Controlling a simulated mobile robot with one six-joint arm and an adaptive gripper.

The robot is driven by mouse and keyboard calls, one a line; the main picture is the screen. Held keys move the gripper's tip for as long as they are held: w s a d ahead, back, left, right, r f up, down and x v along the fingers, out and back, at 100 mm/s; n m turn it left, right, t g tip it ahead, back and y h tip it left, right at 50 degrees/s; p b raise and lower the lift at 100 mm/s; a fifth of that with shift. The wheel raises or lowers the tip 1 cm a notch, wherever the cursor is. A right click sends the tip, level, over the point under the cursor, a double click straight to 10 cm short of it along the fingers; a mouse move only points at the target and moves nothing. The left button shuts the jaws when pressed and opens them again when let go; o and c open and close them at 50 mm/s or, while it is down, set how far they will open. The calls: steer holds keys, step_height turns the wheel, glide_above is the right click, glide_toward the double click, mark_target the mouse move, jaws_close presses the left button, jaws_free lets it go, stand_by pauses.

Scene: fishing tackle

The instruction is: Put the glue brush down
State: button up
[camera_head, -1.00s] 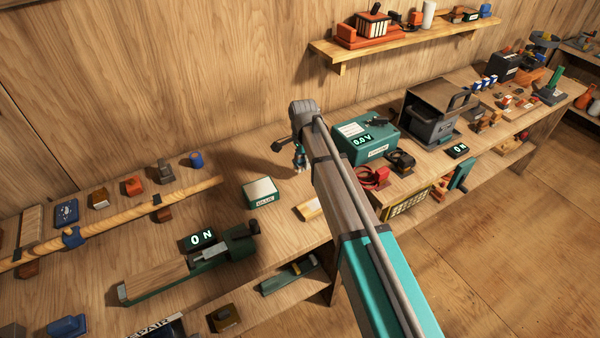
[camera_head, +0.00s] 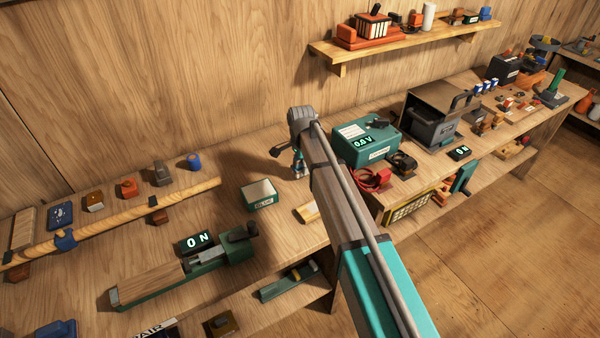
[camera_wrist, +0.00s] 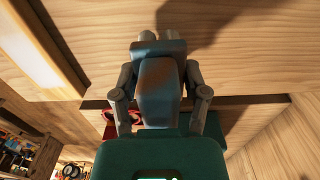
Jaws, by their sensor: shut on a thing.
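My gripper (camera_head: 299,168) hangs low over the bench, at the far end of my arm, between the glue box and the teal charger. It also shows in the wrist view (camera_wrist: 159,38), where its two grey fingers are closed together. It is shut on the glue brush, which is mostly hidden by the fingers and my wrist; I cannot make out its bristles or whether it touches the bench. The glue box (camera_head: 260,199), dark green with a pale top, stands to the left of my gripper.
The teal charger (camera_head: 369,154) with its lit display stands just right of my gripper. A pale yellow block (camera_head: 307,213) lies near the front edge. A green test rig (camera_head: 205,258) and a long wooden rod (camera_head: 125,222) lie left. Bare bench surrounds the glue box.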

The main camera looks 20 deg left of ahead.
steer(key=shift+f+b, duration=0.6)
steer(key=shift+f, duration=0.35)
steer(key=shift+f, duration=0.15)
steer(key=o, duration=1)
steer(key=shift+r, duration=0.2)
step_height(320, 180, up, 12)
steer(key=p, duration=1.2)
